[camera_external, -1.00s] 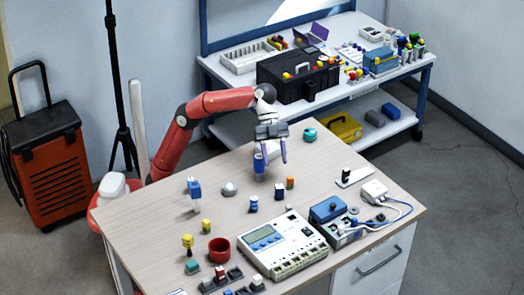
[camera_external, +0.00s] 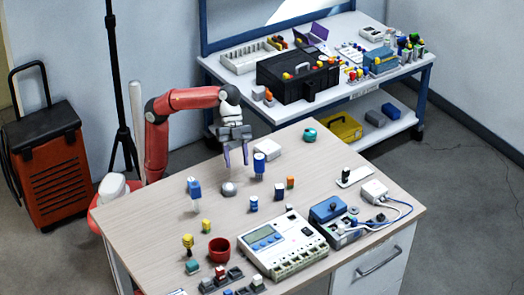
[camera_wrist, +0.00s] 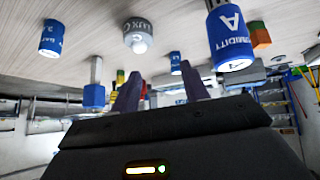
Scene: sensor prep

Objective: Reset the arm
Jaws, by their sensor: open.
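My gripper (camera_external: 236,155) is open and empty above the far part of the table, with its two purple fingers pointing down. In the wrist view my gripper (camera_wrist: 160,92) has its fingers spread with nothing between them. A blue and white cylinder labelled humidity (camera_external: 259,163) stands just right of my gripper; it also shows large in the wrist view (camera_wrist: 230,38). A grey round sensor labelled lux (camera_external: 229,189) sits below and in front of my gripper, apart from it, and shows in the wrist view (camera_wrist: 138,35).
A blue-topped sensor (camera_external: 194,189) stands left on the wooden table (camera_external: 160,235). A white box (camera_external: 267,149) lies behind the humidity cylinder. Small blocks, a red cup (camera_external: 219,250) and a meter unit (camera_external: 282,245) fill the front. A back bench (camera_external: 225,75) holds a black case (camera_external: 297,78).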

